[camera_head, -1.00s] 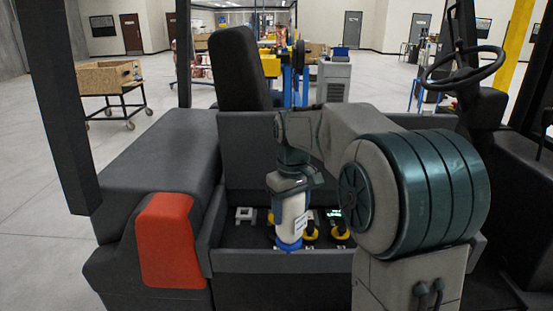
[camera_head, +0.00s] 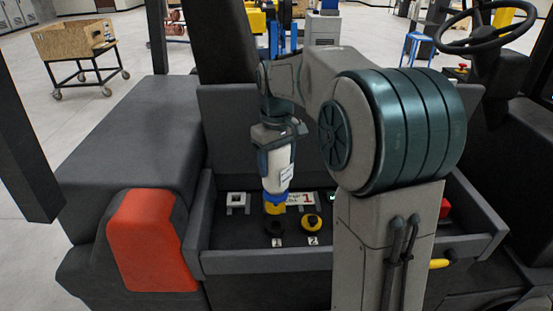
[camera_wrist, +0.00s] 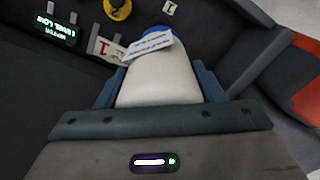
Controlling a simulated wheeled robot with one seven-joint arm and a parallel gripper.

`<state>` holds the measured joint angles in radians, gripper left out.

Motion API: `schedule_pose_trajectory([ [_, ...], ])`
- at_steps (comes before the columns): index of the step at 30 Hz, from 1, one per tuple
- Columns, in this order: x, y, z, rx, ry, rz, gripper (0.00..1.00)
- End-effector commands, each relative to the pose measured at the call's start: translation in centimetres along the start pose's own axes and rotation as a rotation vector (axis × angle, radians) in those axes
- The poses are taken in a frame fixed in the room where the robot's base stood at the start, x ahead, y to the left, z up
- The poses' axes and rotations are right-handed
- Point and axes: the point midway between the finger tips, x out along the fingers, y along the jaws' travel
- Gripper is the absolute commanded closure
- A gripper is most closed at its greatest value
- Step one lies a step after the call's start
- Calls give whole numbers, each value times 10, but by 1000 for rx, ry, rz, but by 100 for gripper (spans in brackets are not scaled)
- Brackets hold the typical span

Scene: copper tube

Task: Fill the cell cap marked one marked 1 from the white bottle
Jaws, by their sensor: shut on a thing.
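My gripper (camera_head: 277,145) is shut on the white bottle (camera_head: 281,172), which hangs with its blue end (camera_head: 275,197) down. The bottle also shows in the wrist view (camera_wrist: 158,85), with a printed label and the gripper's fingers at its sides. A yellow cell cap part (camera_head: 274,209) shows directly below the blue end, above the tag marked 1 (camera_head: 277,242). A dark round part (camera_head: 273,227) lies just in front of it. I cannot tell whether the bottle touches the cap or pours. The cap by tag 2 (camera_head: 311,222) is yellow with a dark centre.
A white card with a red 1 (camera_head: 302,199) lies behind the caps. A white stand (camera_head: 238,203) is to their left. A lit display reading level low (camera_wrist: 57,30) shows in the wrist view. The tray's raised front wall (camera_head: 265,260) borders the caps. My arm hides the right side.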

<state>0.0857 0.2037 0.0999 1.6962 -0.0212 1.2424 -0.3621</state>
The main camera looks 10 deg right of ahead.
Motion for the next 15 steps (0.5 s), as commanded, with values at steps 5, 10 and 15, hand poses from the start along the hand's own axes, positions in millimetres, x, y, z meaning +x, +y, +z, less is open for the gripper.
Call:
schedule_pose_trajectory([
  [5,2,-1,1,-2,2,1,80],
  [10,12,-1,1,-2,1,0,80],
  [15,27,-1,1,-2,1,1,80],
])
